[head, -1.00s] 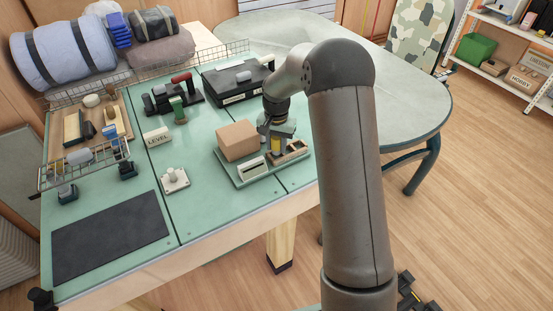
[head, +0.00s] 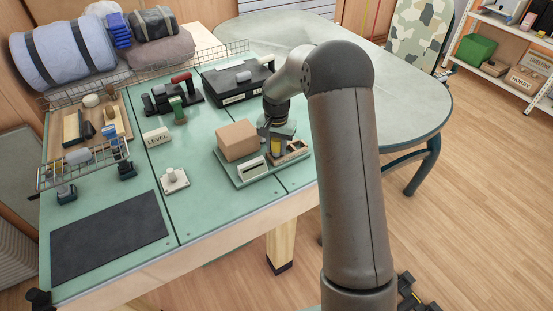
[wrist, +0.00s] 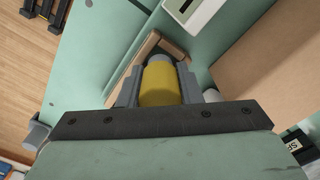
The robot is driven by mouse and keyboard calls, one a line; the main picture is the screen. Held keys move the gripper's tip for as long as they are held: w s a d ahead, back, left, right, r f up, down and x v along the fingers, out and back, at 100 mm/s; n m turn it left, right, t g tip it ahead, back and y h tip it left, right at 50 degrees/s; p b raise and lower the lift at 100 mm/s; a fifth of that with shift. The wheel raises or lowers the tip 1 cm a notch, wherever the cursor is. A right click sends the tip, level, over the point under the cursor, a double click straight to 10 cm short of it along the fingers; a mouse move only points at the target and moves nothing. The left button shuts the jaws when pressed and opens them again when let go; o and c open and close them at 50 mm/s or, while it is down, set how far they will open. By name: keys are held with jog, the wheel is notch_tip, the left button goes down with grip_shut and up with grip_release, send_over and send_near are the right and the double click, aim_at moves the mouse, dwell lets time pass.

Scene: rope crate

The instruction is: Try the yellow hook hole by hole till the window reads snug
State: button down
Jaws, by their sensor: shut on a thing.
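My gripper (head: 276,138) points down over the green base plate (head: 246,181) on the workbench. In the wrist view my gripper (wrist: 160,88) is shut on the yellow hook (wrist: 159,84), which shows as a yellow cylinder between the grey fingers; it also shows in the head view (head: 275,146). Its lower end is at a small wooden tray (head: 297,155). I cannot tell whether it touches the tray. The window (head: 252,172) is a white-framed box at the plate's front; its reading is too small to make out. A brown box (head: 237,140) stands left of my gripper. The holes are not visible.
A black case (head: 238,82) lies behind the plate. A LEVEL sign (head: 157,136) and a white fixture (head: 174,179) stand to the left. A dark mat (head: 110,236) lies bare at the front left.

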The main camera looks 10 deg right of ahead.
jog(key=shift+f+b, duration=0.35)
jog(key=shift+f, duration=0.15)
dwell(0.3)
jog(key=c, duration=0.9)
grip_release()
jog(key=shift+c, duration=0.2)
jog(key=shift+r, duration=0.15)
notch_tip(320, 180, up, 17)
jog(key=b, duration=0.1)
